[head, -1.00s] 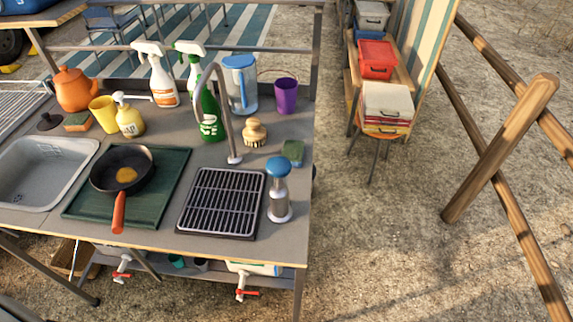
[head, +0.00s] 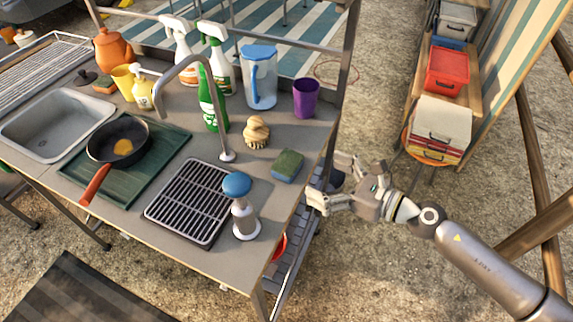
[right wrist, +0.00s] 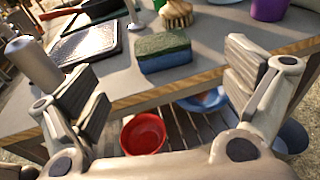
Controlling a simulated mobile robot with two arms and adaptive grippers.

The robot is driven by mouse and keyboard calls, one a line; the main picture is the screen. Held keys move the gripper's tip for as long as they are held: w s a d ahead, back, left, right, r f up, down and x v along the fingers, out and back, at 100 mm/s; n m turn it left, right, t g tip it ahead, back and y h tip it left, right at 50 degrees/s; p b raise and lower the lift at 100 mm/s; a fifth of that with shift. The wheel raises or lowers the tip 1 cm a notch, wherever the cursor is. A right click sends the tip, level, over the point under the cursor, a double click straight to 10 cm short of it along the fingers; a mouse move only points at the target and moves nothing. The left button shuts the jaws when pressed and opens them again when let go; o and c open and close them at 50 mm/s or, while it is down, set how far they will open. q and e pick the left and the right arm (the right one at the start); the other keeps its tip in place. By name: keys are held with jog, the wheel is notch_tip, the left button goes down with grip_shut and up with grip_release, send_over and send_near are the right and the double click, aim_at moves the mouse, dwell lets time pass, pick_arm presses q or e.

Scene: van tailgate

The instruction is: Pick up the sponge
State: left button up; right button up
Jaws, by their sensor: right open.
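A sponge (head: 288,166) with a green top and a blue lower part lies flat on the grey counter near its right edge. In the right wrist view the sponge (right wrist: 163,54) sits ahead, between the two spread fingers and beyond them. My right gripper (head: 328,182) is open and empty, just off the counter's right edge, with its fingers toward the sponge and apart from it. The right wrist view shows both fingers of this gripper (right wrist: 168,95) wide apart. A second, orange and green sponge (head: 104,86) lies far left by the orange teapot. My left gripper is not in view.
A red bowl (right wrist: 143,133) sits on the lower shelf. The counter immediately around the sponge is clear.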

aim_at(288, 162)
jog(key=p+x, duration=0.1)
jog(key=x, duration=0.4)
jog(key=shift+w+r, duration=0.1)
jog(key=shift+a+p, duration=0.2)
jog(key=shift+p, duration=0.1)
jog(key=shift+w+a, duration=0.25)
jog(key=shift+a, duration=0.05)
jog(key=p+x, duration=0.1)
jog(key=x, duration=0.2)
jog(key=shift+w+a, duration=0.1)
jog(key=shift+a, duration=0.05)
jog(key=shift+w+a+f, duration=0.2)
jog(key=shift+a+f, duration=0.1)
jog(key=shift+a, duration=0.05)
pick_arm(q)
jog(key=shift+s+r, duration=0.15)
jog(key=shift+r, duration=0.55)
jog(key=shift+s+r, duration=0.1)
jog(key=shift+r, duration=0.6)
pick_arm(e)
jog(key=c, duration=0.8)
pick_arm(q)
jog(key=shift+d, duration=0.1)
pick_arm(e)
jog(key=shift+o, duration=0.2)
